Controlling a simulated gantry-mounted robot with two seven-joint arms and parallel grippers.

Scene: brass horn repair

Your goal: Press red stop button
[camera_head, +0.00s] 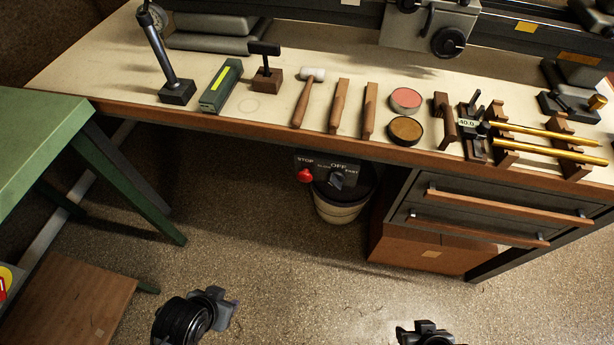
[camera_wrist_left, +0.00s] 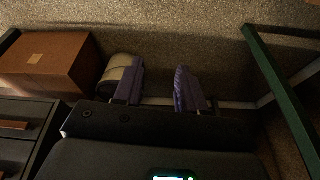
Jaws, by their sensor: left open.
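The red stop button (camera_head: 305,175) sits on a dark control box (camera_head: 325,163) below the front edge of the workbench, beside the label STOP. A dark rotary knob (camera_head: 337,179) is on the same box to its right, near OFF. My left gripper (camera_head: 220,302) is low in the head view, below and left of the button and well apart from it. In the left wrist view its two fingers (camera_wrist_left: 158,88) are spread with nothing between them; the button is not seen there. My right gripper (camera_head: 427,330) is at the bottom edge, partly cut off, its fingers unclear.
The workbench (camera_head: 250,109) carries hand tools, tins and brass tubes. A bucket (camera_head: 340,208) stands under the control box. Drawers (camera_head: 490,210) and a brown box (camera_head: 430,248) are to the right, a green table (camera_head: 35,135) to the left. Open floor lies between.

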